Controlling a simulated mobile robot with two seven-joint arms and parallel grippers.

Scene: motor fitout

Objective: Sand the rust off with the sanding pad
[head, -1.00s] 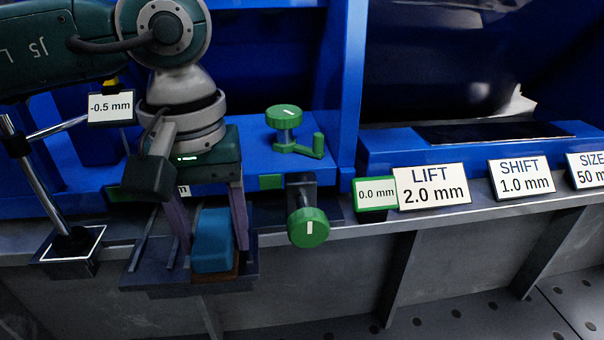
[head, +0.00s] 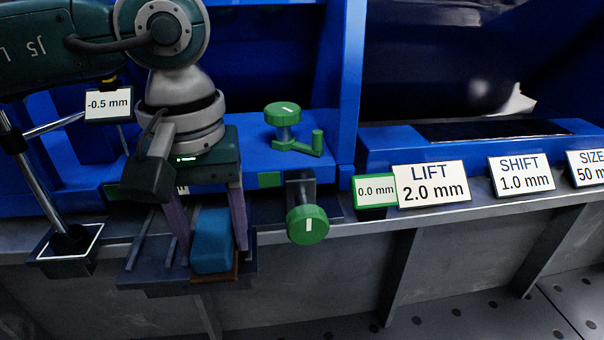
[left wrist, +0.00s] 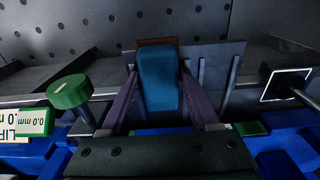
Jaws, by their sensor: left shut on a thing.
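The sanding pad is a blue block (head: 212,240) with a thin brown layer under it. It sits over a small dark shelf (head: 150,272) on the front of the grey rail. My left gripper (head: 214,256) points down with its two purple fingers on either side of the pad, shut on it. In the left wrist view the pad (left wrist: 158,82) lies between the fingertips, its brown edge at the far end. I cannot tell whether it still touches the shelf. No rust patch can be made out. My right gripper is not in view.
Right of the gripper are a green knob (head: 307,225) and a green crank (head: 284,116) on the blue frame. A post on a square base (head: 68,250) stands at left. Signs, including LIFT (head: 431,184) and SHIFT (head: 521,176), line the rail at right.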

